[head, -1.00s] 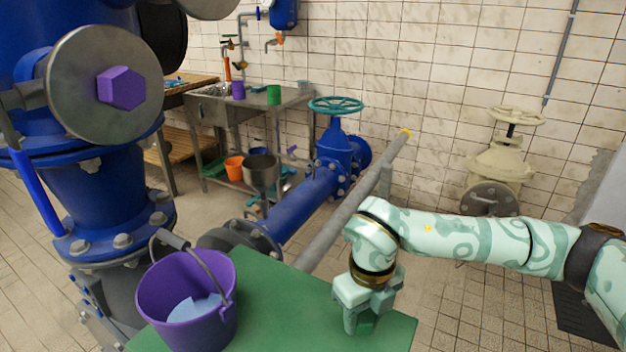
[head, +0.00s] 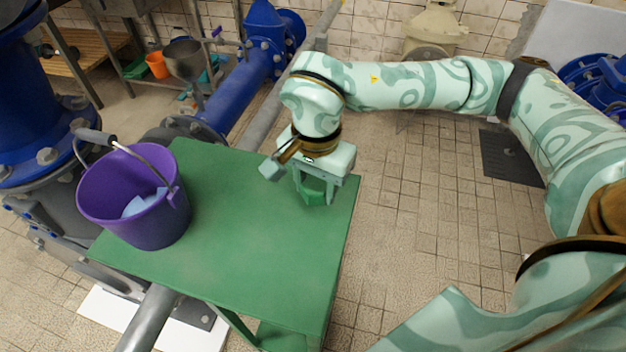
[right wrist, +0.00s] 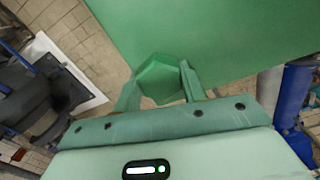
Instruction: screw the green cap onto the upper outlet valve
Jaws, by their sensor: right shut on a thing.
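The green cap (head: 313,191) is a six-sided piece between the fingers of my right gripper (head: 315,185). The gripper points down at the right edge of the green table, shut on the cap. I cannot tell whether the cap touches the table top. In the right wrist view the cap (right wrist: 160,80) sits between the two finger pads (right wrist: 159,90), its flat hexagonal face showing. I cannot make out the upper outlet valve in the head view. My left gripper is not in view.
A purple bucket (head: 135,205) with pale blue contents stands on the left of the green table (head: 235,245). Blue pipework (head: 235,95) and a grey pipe run behind it. A cream valve (head: 432,30) stands by the wall. The floor right of the table is clear.

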